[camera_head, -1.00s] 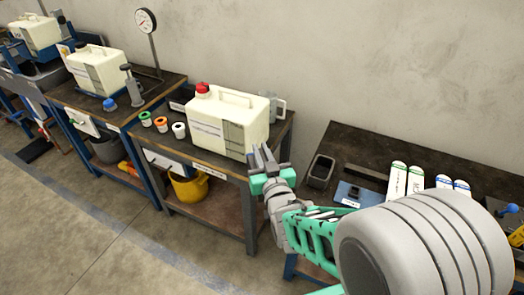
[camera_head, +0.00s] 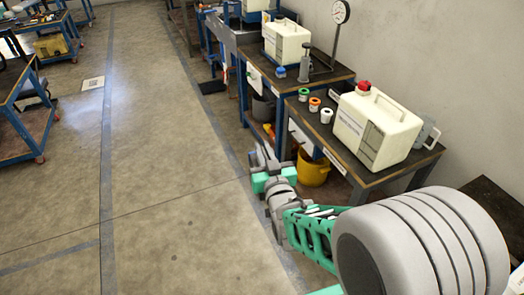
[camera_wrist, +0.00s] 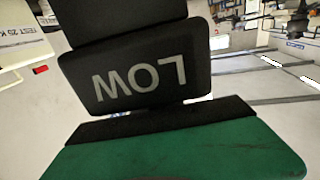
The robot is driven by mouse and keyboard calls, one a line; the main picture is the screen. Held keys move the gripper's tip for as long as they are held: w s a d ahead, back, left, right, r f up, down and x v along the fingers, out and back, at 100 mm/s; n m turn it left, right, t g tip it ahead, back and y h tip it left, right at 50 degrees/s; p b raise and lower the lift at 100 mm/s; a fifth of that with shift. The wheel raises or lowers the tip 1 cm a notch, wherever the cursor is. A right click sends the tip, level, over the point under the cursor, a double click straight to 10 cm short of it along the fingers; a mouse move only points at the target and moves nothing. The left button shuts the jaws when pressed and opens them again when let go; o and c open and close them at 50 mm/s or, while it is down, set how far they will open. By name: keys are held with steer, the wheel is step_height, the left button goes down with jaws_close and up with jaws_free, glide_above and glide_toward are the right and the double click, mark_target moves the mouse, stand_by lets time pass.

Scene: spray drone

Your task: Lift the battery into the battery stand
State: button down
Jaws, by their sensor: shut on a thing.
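My gripper (camera_head: 258,158) is low in the middle of the head view, over the floor and left of the nearest bench. In the wrist view, a dark block marked LOW (camera_wrist: 137,68) fills the middle, its lettering upside down. It appears to be held in my gripper and may be the battery; its full shape is hidden. A green part with a black edge (camera_wrist: 180,150) lies close below it, and another dark part (camera_wrist: 115,12) touches its top side. I cannot pick out a battery stand in either view.
The nearest bench (camera_head: 400,172) carries a cream jug (camera_head: 375,128), several small cups and a clear pitcher (camera_head: 428,130). A yellow bucket (camera_head: 312,168) sits beneath it. A dark bench top (camera_head: 492,196) shows behind my arm. The floor at left is open; blue carts stand at far left.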

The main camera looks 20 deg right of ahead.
steer(key=s+d+m+g+h+b, duration=0.15)
steer(key=d+m+h, duration=0.35)
steer(key=d, duration=1.2)
steer(key=d+m+g+h+b, duration=0.3)
steer(key=d+h, duration=0.4)
steer(key=d, duration=0.9)
steer(key=s+d+m+g+h+b, duration=0.3)
steer(key=s+d+m+g+h, duration=0.2)
steer(key=s+d, duration=1.7)
steer(key=d+m+g, duration=0.3)
steer(key=g, duration=0.2)
steer(key=shift+d+g, duration=0.25)
steer(key=shift+g, duration=0.1)
steer(key=shift+a+h+b, duration=0.1)
steer(key=shift+h+b, duration=0.2)
step_height(320, 180, down, 6)
steer(key=b, duration=0.6)
steer(key=shift+a+r, duration=0.1)
steer(key=shift+r, duration=0.05)
